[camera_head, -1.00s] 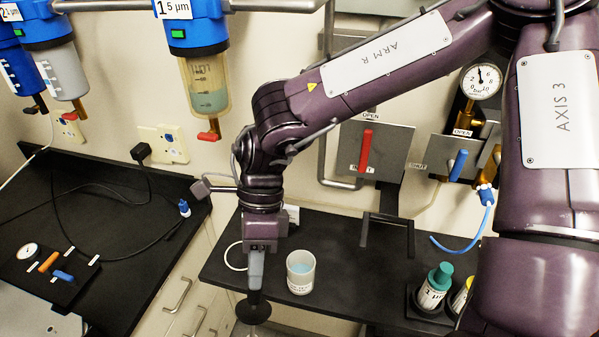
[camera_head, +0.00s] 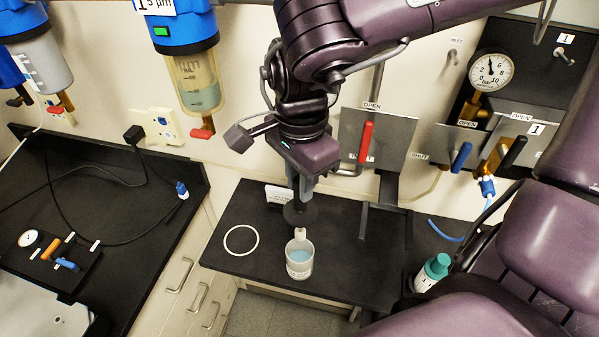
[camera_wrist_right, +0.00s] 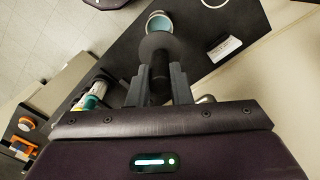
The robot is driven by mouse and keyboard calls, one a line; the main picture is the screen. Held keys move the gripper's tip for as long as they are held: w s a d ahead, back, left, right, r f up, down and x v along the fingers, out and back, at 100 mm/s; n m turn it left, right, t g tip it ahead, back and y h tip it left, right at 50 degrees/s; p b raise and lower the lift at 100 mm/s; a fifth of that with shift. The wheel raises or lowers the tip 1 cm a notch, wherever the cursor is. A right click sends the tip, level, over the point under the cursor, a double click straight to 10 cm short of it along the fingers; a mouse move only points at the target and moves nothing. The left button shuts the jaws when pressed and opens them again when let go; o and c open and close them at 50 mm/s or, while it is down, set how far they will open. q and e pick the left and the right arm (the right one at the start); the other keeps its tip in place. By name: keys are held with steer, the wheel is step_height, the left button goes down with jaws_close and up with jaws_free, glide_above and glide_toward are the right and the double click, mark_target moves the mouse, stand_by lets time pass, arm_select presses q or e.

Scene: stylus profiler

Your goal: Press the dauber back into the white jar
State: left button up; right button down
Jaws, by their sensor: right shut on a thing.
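The white jar (camera_head: 299,268), with pale blue inside, stands upright on the black bench shelf (camera_head: 335,275). It also shows at the top of the right wrist view (camera_wrist_right: 160,18). The dauber has a dark round disc (camera_head: 300,214) and a pale tip (camera_head: 300,234) beneath it. My right gripper (camera_head: 304,192) is shut on the dauber above the disc and points down. In the head view the tip overlaps the jar's far rim; I cannot tell whether it is inside. In the wrist view the disc (camera_wrist_right: 158,45) partly covers the jar. My left gripper is out of view.
A white ring (camera_head: 241,240) lies left of the jar, and a small label card (camera_head: 279,194) stands behind it. A dark bracket (camera_head: 388,220) and a teal-capped bottle (camera_head: 434,270) are to the right. Blue filter housings (camera_head: 185,32) hang at upper left.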

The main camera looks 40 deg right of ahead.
mark_target(299, 208)
steer(key=shift+s+a, duration=0.1)
steer(key=shift+a, duration=0.1)
steer(key=shift+r, duration=0.25)
step_height(299, 208, down, 5)
steer(key=b, duration=0.4)
steer(key=shift+d, duration=0.1)
steer(key=shift+f, duration=0.2)
steer(key=shift+f+b, duration=0.2)
steer(key=shift+b, duration=0.25)
steer(key=shift+f+b, duration=3.55)
steer(key=shift+f, duration=0.35)
